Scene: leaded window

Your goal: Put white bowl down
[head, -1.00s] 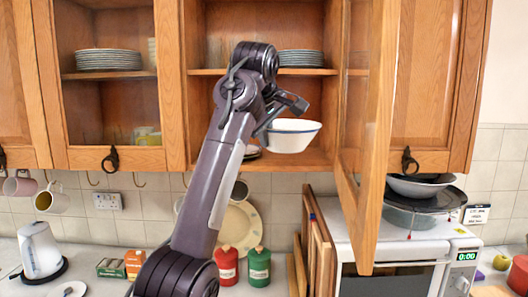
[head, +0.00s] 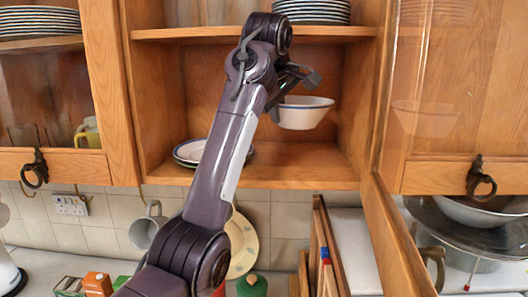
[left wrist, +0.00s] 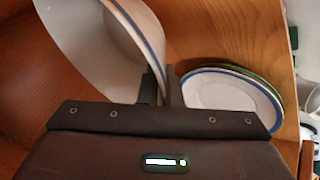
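The white bowl (head: 304,113) with a blue line at its rim is in the open middle cupboard in the head view, roughly level, seemingly above the lower shelf (head: 300,172). My left gripper (head: 280,101) is at its left rim. In the left wrist view the bowl (left wrist: 95,45) fills the upper left, and its rim runs between the fingers of the gripper (left wrist: 160,88), which is shut on it. The bowl's far side is hidden. My right gripper is not in view.
Stacked plates (head: 190,152) lie on the shelf left of the bowl, partly behind my arm; they show in the left wrist view (left wrist: 225,90). More plates (head: 312,12) are on the shelf above. The open door (head: 395,235) stands at the right. The shelf beneath the bowl is clear.

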